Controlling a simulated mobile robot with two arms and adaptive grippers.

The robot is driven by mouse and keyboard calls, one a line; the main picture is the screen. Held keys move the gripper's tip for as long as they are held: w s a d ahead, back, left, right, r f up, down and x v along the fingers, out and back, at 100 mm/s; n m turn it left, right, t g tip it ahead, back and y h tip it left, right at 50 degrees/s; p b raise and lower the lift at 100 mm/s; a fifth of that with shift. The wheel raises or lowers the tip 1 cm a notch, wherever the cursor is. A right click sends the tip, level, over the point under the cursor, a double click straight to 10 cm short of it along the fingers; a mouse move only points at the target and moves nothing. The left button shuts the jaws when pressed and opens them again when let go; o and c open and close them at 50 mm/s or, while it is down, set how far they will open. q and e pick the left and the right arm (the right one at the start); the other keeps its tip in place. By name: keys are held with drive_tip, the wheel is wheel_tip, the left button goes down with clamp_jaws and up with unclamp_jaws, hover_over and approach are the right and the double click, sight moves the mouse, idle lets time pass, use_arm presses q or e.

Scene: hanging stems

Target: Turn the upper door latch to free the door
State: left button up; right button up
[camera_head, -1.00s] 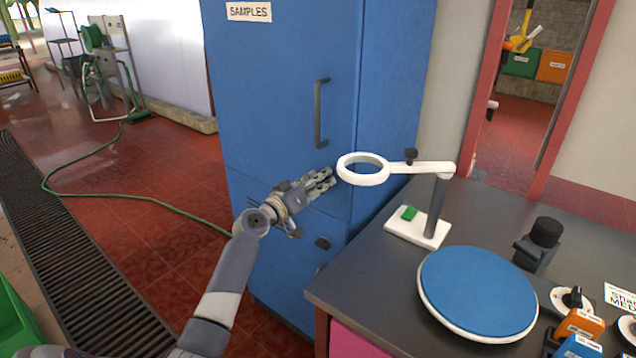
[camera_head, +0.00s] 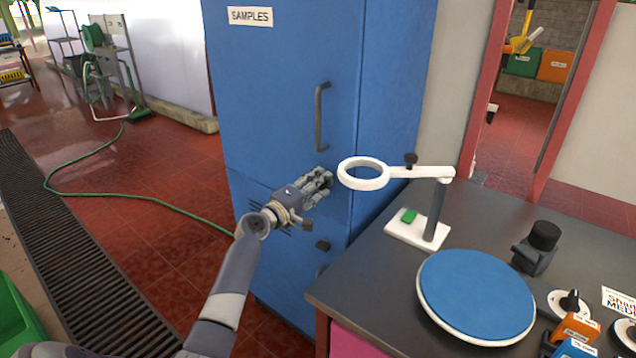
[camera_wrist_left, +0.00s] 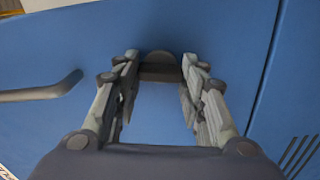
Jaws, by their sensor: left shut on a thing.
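The blue cabinet's upper door (camera_head: 270,90) carries a SAMPLES label and a dark vertical handle (camera_head: 320,118); it looks closed. The upper latch, a small dark knob (camera_wrist_left: 160,72), shows between the fingertips in the left wrist view. In the head view my gripper hides it. My left gripper (camera_head: 326,184) is at the cabinet front below the handle, its fingers on either side of the latch and shut on it. In the left wrist view the gripper (camera_wrist_left: 160,78) is rolled, with the handle at the left. My right gripper is not in view.
A second dark latch (camera_head: 322,245) sits lower on the cabinet. A white ring magnifier (camera_head: 363,174) on a stand is close right of my left gripper. The dark bench (camera_head: 390,270) holds a blue round plate (camera_head: 476,293). Red floor at left is open, crossed by a green hose (camera_head: 150,201).

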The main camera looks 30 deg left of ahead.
use_arm(q)
drive_tip(key=shift+n, duration=0.9)
drive_tip(key=shift+f, duration=0.1)
drive_tip(key=o, duration=1.1)
drive_tip(key=shift+c, duration=0.2)
drive_tip(key=s, duration=1.2)
drive_tip(key=shift+a, duration=0.45)
